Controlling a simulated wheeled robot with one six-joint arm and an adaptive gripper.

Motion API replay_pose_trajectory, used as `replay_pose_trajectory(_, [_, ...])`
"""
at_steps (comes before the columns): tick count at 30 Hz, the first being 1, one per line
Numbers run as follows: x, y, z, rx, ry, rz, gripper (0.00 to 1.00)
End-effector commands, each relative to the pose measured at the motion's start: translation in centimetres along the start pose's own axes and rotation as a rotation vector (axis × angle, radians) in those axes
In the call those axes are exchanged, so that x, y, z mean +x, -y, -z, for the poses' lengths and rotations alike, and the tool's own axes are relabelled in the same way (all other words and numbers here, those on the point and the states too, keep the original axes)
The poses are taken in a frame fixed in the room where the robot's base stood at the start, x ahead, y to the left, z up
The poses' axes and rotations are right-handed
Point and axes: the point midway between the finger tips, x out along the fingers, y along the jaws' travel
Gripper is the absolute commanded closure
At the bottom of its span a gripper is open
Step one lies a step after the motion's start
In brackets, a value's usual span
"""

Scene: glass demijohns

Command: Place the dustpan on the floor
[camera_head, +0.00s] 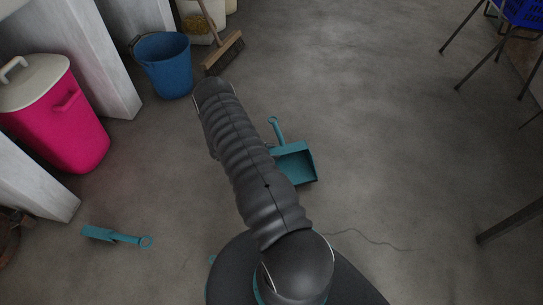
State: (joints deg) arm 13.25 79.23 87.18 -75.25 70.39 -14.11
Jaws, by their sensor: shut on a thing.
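The teal dustpan (296,163) shows just right of my arm, with its handle pointing up and slightly left in the picture. Its open tray faces up toward the camera. My arm hides part of its left side. I cannot tell whether it rests on the grey floor (390,130) or hangs a little above it. My arm reaches up and left across the picture and bends down at its far end. My gripper is hidden behind the arm, so its hold on the dustpan does not show.
A teal hand brush (115,237) lies on the floor at left. A pink bin (70,125) with a pale lid, a blue bucket (165,68) and a broom (222,52) stand at upper left. A blue crate (522,12) and thin legs are at right. The floor between is mostly clear.

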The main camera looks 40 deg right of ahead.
Motion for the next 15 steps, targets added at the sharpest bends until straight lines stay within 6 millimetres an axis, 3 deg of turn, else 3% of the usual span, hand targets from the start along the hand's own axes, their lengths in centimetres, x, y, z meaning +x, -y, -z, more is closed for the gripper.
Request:
replay_pose_trajectory(5, [0.9, 0.0, 2.3, 0.000, 0.000, 0.000, 0.89])
replay_pose_trajectory(15, [1.1, 0.0, 2.6, 0.000, 0.001, 0.000, 0.89])
